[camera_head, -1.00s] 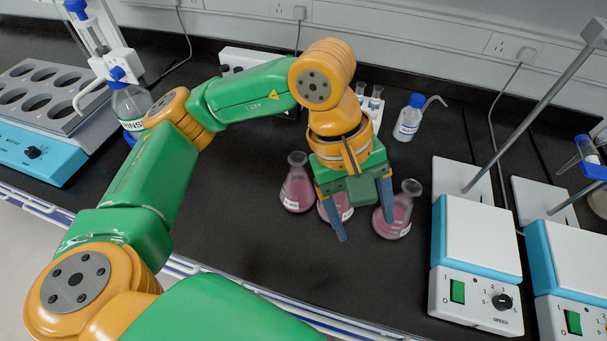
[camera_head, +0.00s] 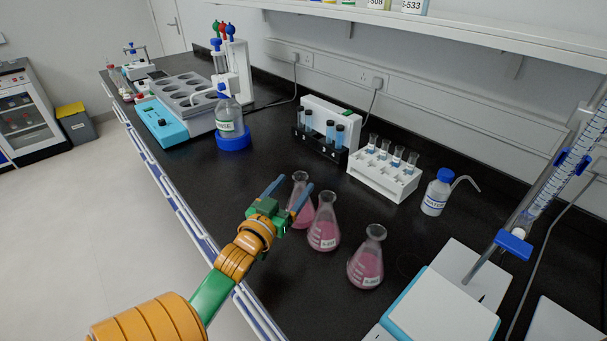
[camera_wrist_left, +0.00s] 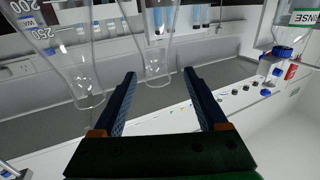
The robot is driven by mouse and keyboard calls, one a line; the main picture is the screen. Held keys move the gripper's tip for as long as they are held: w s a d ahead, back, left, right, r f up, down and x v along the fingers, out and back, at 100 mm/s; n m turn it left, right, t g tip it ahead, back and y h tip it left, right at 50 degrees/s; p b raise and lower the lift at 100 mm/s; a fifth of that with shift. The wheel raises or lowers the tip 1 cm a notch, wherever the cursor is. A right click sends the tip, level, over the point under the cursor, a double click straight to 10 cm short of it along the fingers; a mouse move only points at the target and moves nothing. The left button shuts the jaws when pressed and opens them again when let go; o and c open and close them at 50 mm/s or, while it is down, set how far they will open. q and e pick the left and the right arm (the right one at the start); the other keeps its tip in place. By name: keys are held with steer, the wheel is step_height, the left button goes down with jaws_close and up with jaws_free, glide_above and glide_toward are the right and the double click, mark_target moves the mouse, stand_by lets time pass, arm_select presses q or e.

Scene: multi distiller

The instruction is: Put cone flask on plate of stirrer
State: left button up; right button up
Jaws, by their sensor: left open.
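Three cone flasks with pink liquid stand in a row on the black bench in the head view: a left one (camera_head: 301,215), a middle one (camera_head: 323,234) and a right one (camera_head: 366,267). My left gripper (camera_head: 296,182) is open, with its blue fingers near the left flask, one finger overlapping it in the picture. Clear flasks also show ahead of my left gripper (camera_wrist_left: 160,78) in the left wrist view, one (camera_wrist_left: 156,62) between the finger lines. I see no grip on any flask. The stirrer's white plate (camera_head: 440,305) is at the lower right, bare. My right gripper is out of view.
A white rack of tubes (camera_head: 385,178) and a wash bottle (camera_head: 437,193) stand behind the flasks. A burette stand (camera_head: 515,240) rises beside the stirrer. A water bath (camera_head: 175,110) is at the back left.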

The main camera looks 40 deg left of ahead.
mark_target(303, 175)
arm_select(q)
steer(key=x, duration=0.3)
steer(key=p+x, duration=0.1)
steer(key=x, duration=0.2)
steer(key=shift+w+d+r, duration=0.1)
steer(key=shift+w+d, duration=0.05)
steer(key=shift+w, duration=0.2)
steer(key=shift+s, duration=0.1)
jaws_close()
stand_by(0.8)
